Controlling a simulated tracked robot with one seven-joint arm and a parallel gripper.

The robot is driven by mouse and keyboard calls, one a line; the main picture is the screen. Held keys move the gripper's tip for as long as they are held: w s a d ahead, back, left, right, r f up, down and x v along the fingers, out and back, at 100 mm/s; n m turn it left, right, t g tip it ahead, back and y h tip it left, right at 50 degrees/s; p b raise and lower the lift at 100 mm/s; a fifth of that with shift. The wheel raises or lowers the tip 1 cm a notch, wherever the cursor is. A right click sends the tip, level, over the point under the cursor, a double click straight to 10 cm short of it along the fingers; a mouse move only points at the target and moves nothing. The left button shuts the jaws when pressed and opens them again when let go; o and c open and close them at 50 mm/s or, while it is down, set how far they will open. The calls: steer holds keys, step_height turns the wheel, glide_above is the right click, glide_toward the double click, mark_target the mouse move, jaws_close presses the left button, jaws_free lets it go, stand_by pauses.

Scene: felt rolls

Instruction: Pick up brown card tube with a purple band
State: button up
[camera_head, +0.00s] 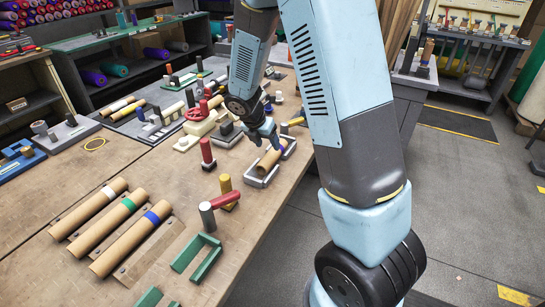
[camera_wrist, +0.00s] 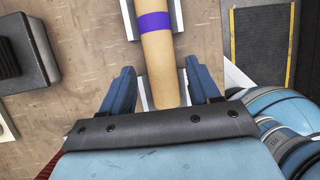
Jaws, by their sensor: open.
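The brown card tube (camera_head: 268,163) with a purple band lies near the right edge of the workbench, among grey bracket pieces. In the wrist view the tube (camera_wrist: 158,60) runs up the picture, its purple band (camera_wrist: 155,23) near the top. My gripper (camera_head: 264,138) is over the tube in the head view. In the wrist view my gripper (camera_wrist: 160,72) is open, with one blue finger on each side of the tube and a visible gap on both sides. Its near end reaches close to my gripper's palm. I cannot tell the exact height of the fingertips.
Three other brown tubes lie at the front left, with a white band (camera_head: 88,208), a green band (camera_head: 110,222) and a blue band (camera_head: 131,239). A red post (camera_head: 207,154), a yellow post (camera_head: 226,185) and a green bracket (camera_head: 196,253) stand nearby. Bare bench lies between.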

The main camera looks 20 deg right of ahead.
mark_target(271, 152)
steer(key=shift+x, duration=3.45)
steer(key=shift+a, duration=0.2)
jaws_close()
